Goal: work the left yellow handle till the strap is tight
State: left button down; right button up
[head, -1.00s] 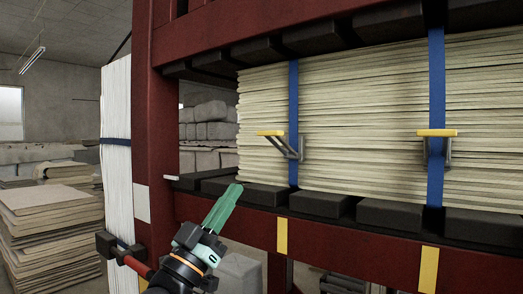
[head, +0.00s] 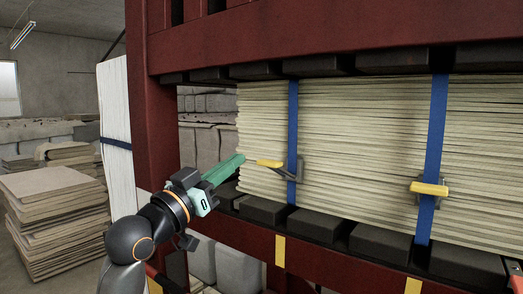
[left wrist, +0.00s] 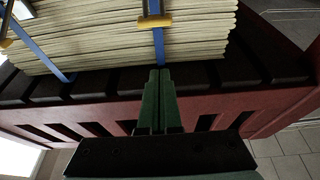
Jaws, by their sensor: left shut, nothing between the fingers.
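The left yellow handle (head: 268,163) sticks out toward the left from its grey bracket on the left blue strap (head: 293,120). The strap runs upright around the stack of pale sheets (head: 350,140). My left gripper (head: 242,159), with green fingers, is shut and empty. Its tips are just left of the handle in the head view; I cannot tell whether they touch it.
A second yellow handle (head: 429,189) sits on the right blue strap (head: 436,130). Black blocks (head: 320,223) line the dark red press frame (head: 300,30) below the stack. The frame's left post (head: 150,110) stands close to my left arm. Stacked boards (head: 55,215) lie at the left.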

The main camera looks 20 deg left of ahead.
pick_arm(q)
notch_tip(320, 180, up, 4)
jog(key=f+p, duration=0.1)
jog(key=p, duration=0.2)
send_over(261, 160)
jog(key=s, duration=0.3)
jog(key=shift+w+d+f, duration=0.1)
jog(key=shift+d+f, duration=0.15)
jog(key=shift+f, duration=0.7)
jog(key=shift+w+d+f, duration=0.1)
jog(key=shift+d+f, duration=0.1)
jog(key=shift+f, duration=0.75)
